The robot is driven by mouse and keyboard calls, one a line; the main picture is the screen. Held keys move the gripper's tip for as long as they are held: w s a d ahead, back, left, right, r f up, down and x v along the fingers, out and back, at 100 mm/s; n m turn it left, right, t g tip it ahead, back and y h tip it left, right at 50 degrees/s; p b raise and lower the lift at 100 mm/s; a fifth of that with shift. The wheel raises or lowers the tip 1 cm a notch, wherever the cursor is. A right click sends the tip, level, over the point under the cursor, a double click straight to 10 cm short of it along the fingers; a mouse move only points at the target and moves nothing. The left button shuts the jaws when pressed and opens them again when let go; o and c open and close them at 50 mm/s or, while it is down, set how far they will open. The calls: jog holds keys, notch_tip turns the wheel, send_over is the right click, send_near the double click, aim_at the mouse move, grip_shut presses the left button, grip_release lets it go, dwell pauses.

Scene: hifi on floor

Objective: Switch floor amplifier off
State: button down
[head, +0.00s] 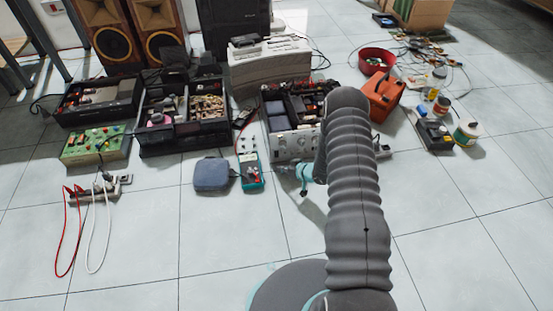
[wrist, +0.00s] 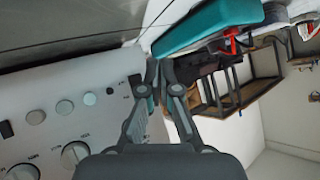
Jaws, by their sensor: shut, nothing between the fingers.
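The floor amplifier (head: 290,146) has an open top full of parts and a silver front panel with knobs; my arm covers its right side in the head view. In the wrist view its pale panel (wrist: 60,85) fills the left, with several round knobs and small dark parts near its right edge. My gripper (wrist: 160,70) is shut and empty, its fingertips close to that edge; I cannot tell if they touch it. In the head view my gripper (head: 285,168) is small, low in front of the panel. I cannot make out the switch's position.
A teal meter (head: 251,172) and a blue-grey pouch (head: 211,175) lie left of my gripper; the meter also shows in the wrist view (wrist: 205,25). Other opened units (head: 183,128) stand further left. An orange box (head: 383,96) is at right.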

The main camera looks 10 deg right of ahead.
jog(key=shift+w+f+b, duration=0.2)
jog(key=shift+w+b, duration=0.65)
jog(key=shift+w, duration=1.2)
jog(key=shift+w, duration=0.1)
jog(key=shift+w, duration=0.3)
jog(key=shift+w+f, duration=0.1)
jog(key=shift+w, duration=0.2)
dwell(0.4)
jog(key=shift+s, duration=0.1)
jog(key=shift+s, duration=0.65)
jog(key=shift+s+r+p, duration=0.2)
jog(key=shift+s+p, duration=0.25)
jog(key=shift+s, duration=0.8)
jog(key=shift+s+r+p, duration=0.2)
jog(key=shift+s+p, duration=0.25)
jog(key=shift+s, duration=0.75)
